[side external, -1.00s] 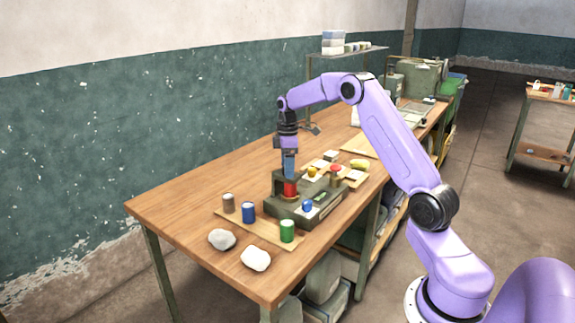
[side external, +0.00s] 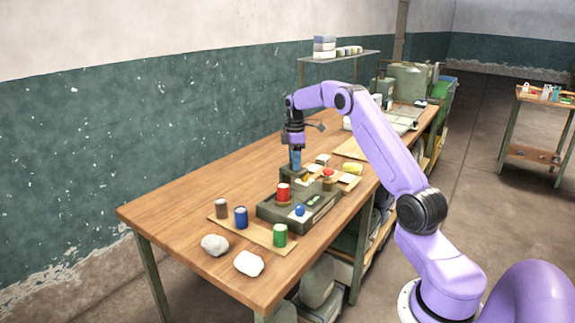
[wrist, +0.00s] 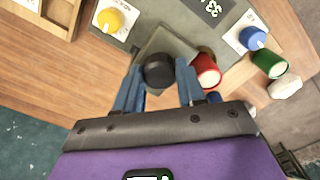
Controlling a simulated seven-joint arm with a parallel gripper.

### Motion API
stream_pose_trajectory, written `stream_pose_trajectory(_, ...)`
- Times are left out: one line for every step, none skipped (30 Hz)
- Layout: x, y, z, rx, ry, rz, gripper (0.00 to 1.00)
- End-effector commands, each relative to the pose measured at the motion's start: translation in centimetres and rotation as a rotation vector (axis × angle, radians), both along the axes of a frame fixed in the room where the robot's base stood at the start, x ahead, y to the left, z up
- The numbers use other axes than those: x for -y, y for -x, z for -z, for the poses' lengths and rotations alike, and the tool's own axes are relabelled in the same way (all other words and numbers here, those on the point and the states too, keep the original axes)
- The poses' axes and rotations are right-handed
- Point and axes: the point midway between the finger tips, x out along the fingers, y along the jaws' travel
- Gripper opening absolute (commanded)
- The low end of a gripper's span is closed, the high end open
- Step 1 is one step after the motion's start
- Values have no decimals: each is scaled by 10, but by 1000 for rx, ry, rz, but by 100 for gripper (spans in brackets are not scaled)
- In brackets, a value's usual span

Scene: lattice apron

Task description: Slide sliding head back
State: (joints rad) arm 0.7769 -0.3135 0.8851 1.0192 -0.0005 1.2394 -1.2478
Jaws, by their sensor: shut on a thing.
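The sliding head (wrist: 168,42) is a grey-green block with a round black knob (wrist: 158,71) on it. In the wrist view the knob sits between the two blue fingers of my gripper (wrist: 159,82), which is shut on it. In the side view my gripper (side external: 296,160) points down onto the head (side external: 290,174), at the back of the grey-green machine base (side external: 268,211). A red can (side external: 283,192) stands on the base in front of the head, uncovered; it also shows in the wrist view (wrist: 206,71). The fingers partly hide the head.
A blue knob (side external: 299,210) is on the base. A yellow knob (wrist: 110,20) lies on a panel close to the head. The table's left side is clear.

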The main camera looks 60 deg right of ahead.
Motion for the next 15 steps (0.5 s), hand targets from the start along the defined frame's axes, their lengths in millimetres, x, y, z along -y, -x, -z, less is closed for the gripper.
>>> stream_pose_trajectory(3, -2, -1, 6, 4, 0, 0)
stream_pose_trajectory(4, -2, -1, 8, 4, -1, 0)
stream_pose_trajectory(5, -1, -1, 8, 4, -1, 0)
stream_pose_trajectory(6, -1, -1, 8, 4, -1, 0)
stream_pose_trajectory(6, -1, -1, 8, 4, -1, 0)
stream_pose_trajectory(6, -1, -1, 9, 5, -1, 0)
stream_pose_trajectory(7, -1, -1, 9, 5, -1, 0)
stream_pose_trajectory(7, -1, -1, 10, 6, -1, 0)
stream_pose_trajectory(7, -1, -2, 11, 6, 0, 0)
stream_pose_trajectory(7, -1, -2, 11, 6, 0, 0)
stream_pose_trajectory(8, -1, -2, 11, 7, 0, 0)
stream_pose_trajectory(8, -1, -2, 10, 7, 0, 52)
stream_pose_trajectory(8, -1, -2, 10, 7, 1, 62)
stream_pose_trajectory(8, -1, -2, 9, 6, 1, 65)
stream_pose_trajectory(7, -1, -1, 8, 6, 1, 65)
